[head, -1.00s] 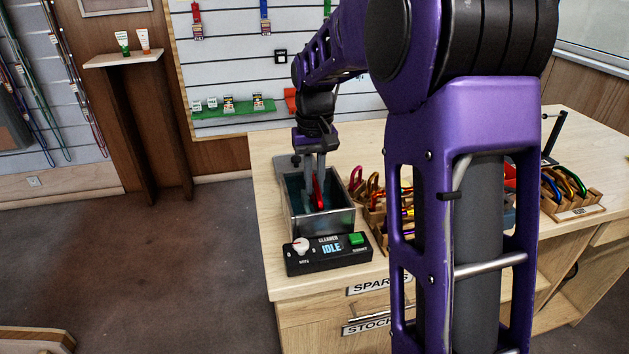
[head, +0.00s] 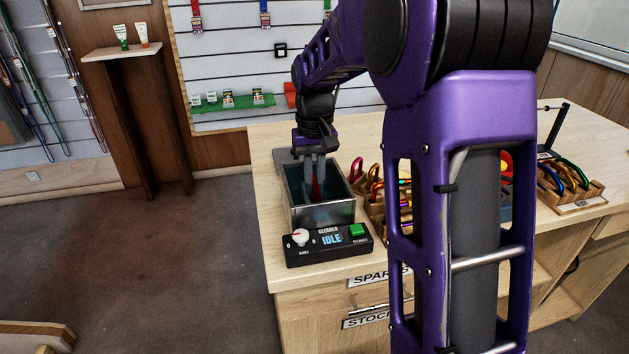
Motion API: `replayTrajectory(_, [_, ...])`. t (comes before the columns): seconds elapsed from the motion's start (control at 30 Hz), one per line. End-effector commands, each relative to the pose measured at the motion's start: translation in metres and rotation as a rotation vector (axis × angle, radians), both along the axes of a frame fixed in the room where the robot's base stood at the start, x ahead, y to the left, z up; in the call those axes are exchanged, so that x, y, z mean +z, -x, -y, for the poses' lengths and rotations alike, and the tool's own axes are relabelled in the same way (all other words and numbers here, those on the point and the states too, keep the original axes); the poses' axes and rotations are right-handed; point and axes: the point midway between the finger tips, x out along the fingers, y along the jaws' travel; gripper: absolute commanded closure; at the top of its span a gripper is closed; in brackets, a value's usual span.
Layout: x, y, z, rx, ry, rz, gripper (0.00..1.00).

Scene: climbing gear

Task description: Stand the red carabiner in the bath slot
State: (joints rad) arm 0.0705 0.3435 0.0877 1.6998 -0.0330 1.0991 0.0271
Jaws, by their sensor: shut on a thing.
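The red carabiner (head: 318,187) is inside the steel bath (head: 322,215), between the fingers of my gripper (head: 316,176). My gripper is shut on it and points straight down into the bath. The carabiner looks roughly upright. Its lower part is dim in the bath, and I cannot tell whether it touches a slot or the floor. The slot itself is hidden by the bath's walls and my fingers.
The cleaner control box (head: 329,245) reads IDLE in front of the bath. Wooden racks of carabiners stand to the right, one partly behind my arm and another (head: 570,187) farther right. The bench (head: 285,283) is bare around the box.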

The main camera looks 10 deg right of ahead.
Motion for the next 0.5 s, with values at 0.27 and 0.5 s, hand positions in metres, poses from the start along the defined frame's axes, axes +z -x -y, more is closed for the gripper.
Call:
replayTrajectory(0.27, [-0.0065, 0.0001, 0.0, 0.0, 0.0, -0.001, 1.0])
replayTrajectory(0.5, [-0.0091, 0.0002, 0.0, 0.0, 0.0, -0.001, 0.75])
